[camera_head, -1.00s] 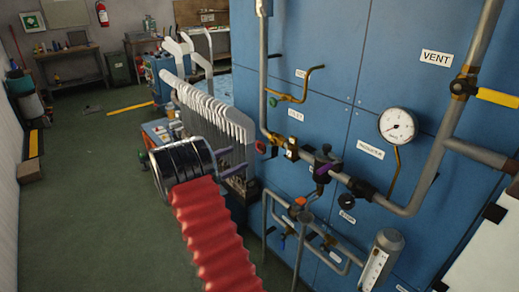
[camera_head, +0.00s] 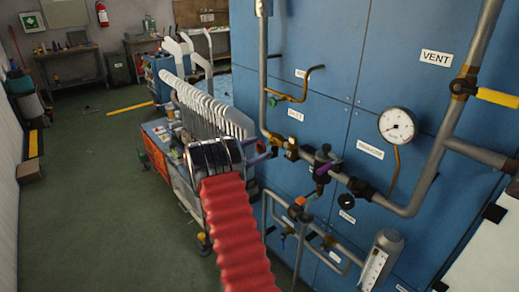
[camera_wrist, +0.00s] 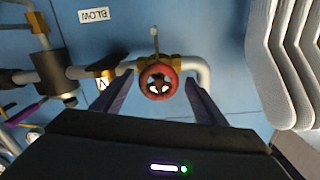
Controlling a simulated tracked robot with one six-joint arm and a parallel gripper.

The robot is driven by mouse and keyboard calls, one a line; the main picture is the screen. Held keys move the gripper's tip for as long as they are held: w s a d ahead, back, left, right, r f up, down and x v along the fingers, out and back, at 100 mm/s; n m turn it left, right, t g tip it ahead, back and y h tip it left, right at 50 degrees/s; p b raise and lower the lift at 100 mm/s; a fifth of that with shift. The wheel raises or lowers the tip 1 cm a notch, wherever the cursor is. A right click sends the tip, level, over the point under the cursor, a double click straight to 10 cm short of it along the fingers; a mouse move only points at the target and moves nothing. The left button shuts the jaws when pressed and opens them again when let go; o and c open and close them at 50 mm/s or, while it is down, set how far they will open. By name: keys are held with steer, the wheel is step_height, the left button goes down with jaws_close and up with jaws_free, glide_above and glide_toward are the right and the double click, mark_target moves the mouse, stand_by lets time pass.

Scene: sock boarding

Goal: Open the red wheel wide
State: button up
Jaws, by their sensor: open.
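The red wheel (camera_wrist: 159,81) is a small round handwheel with a dark hub on a brass valve (camera_wrist: 157,62) in the wrist view. My gripper (camera_wrist: 160,83) is open, with one dark purple finger on each side of the wheel. There is a visible gap between the wheel and each finger, and I cannot tell how deep the fingers reach. In the head view my gripper (camera_head: 265,156) is at the left end of the blue panel's pipework, at the wheel, which is mostly hidden there.
A grey pipe (camera_wrist: 202,72) bends beside the valve. Grey sock forms (camera_wrist: 285,60) stand close on the right in the wrist view. A blue panel (camera_head: 330,90) carries a gauge (camera_head: 397,125), a purple-handled valve (camera_head: 325,168) and a yellow lever (camera_head: 497,97).

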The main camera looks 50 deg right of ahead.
steer(key=shift+x, duration=0.8)
